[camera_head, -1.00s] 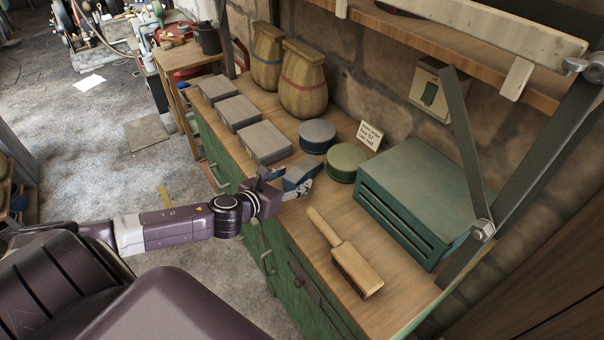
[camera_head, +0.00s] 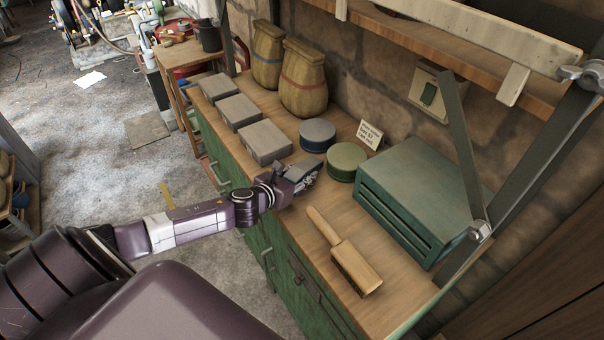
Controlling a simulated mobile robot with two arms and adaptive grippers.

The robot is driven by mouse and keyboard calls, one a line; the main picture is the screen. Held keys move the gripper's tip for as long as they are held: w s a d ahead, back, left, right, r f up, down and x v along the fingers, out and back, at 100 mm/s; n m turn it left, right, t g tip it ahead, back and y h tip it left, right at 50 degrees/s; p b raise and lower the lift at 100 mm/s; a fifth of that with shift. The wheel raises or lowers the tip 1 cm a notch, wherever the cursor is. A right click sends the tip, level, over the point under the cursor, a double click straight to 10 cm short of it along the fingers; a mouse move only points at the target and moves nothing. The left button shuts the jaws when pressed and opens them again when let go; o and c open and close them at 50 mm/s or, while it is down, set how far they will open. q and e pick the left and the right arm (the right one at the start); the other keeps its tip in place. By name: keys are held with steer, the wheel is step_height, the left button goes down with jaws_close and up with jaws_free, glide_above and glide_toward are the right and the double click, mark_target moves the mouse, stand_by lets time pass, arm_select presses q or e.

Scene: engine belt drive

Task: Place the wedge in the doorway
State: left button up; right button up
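My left gripper (camera_head: 304,178) is over the near edge of the wooden workbench, in front of the blue round tin. A small grey shape shows at its fingers. It may be the wedge, but I cannot tell it apart from the fingers, nor whether they are open or shut on it. No other wedge shows clearly. I cannot make out a doorway in this view. My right gripper is not in view.
The bench (camera_head: 300,222) holds grey boxes (camera_head: 263,142), a blue tin (camera_head: 317,134), a green tin (camera_head: 346,160), two sacks (camera_head: 303,80), a brush (camera_head: 348,258) and a green metal case (camera_head: 425,190). A shelf bracket (camera_head: 470,160) stands at right. Open concrete floor (camera_head: 85,190) lies left.

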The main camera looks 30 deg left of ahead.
arm_select(q)
steer(key=c, duration=0.7)
steer(key=shift+o, duration=0.2)
steer(key=shift+r, duration=0.15)
